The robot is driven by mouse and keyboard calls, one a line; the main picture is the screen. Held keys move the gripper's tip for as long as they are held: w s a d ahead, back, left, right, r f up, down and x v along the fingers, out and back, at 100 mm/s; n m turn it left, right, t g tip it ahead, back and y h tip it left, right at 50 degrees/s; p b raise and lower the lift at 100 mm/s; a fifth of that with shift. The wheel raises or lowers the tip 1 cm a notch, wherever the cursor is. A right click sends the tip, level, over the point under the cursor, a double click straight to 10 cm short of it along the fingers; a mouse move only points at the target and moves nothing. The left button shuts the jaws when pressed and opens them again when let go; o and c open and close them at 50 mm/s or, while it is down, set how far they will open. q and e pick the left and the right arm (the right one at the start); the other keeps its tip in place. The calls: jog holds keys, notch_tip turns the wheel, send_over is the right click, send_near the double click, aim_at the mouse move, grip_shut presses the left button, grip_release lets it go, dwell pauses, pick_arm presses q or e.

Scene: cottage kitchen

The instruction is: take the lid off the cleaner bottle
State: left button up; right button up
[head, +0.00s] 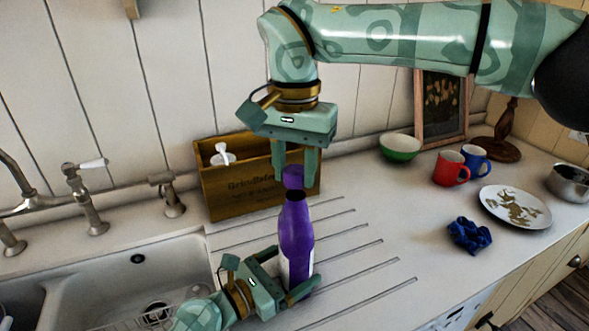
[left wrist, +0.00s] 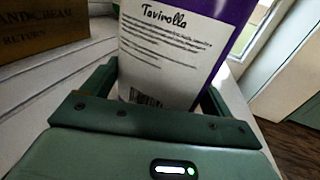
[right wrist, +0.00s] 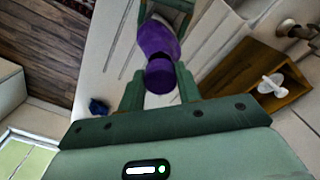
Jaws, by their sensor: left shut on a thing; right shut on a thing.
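The purple cleaner bottle (head: 296,241) stands upright on the ribbed drainboard. My left gripper (head: 291,287) is shut around its lower body. The purple lid (head: 293,178) is held between the fingers of my right gripper (head: 295,172), which points down from above. The lid is just above the neck, and a dark opening shows at the bottle's top, so the lid looks apart from it. The lid (right wrist: 161,77) also shows between the fingers in the right wrist view, with the bottle beyond.
A wooden crate (head: 237,186) with a white-topped item stands behind the bottle. The sink (head: 105,262) and taps are at left.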

aim_at(295, 171)
notch_tip(295, 171, up, 3)
jog(key=shift+r, duration=0.2)
pick_arm(q)
jog(key=o, duration=1.7)
